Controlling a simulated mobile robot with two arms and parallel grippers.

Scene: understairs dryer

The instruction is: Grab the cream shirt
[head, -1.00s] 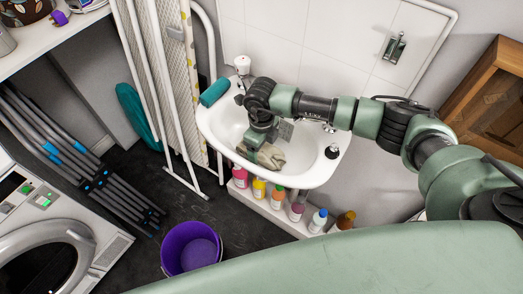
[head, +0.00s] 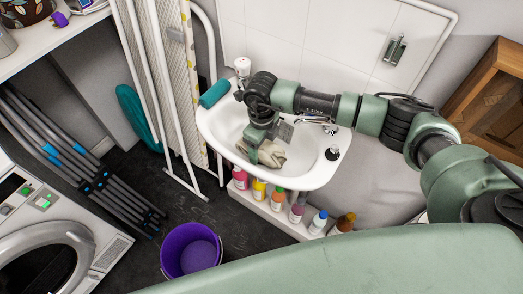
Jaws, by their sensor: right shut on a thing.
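The cream shirt (head: 271,155) is a crumpled beige cloth in the white sink (head: 311,178), near its front left part. My right gripper (head: 256,153) points down into the sink and is shut on the cloth. The gripper and wrist hide part of the cloth. Whether the cloth touches the basin floor is hard to tell. My left gripper is not in view.
A teal roll (head: 214,94) lies on the sink's left rim, and a dark-topped item (head: 333,152) stands at its right. Several bottles (head: 277,198) stand below the sink. A purple bucket (head: 191,250) is on the floor. A folded ironing board (head: 171,70) leans at left.

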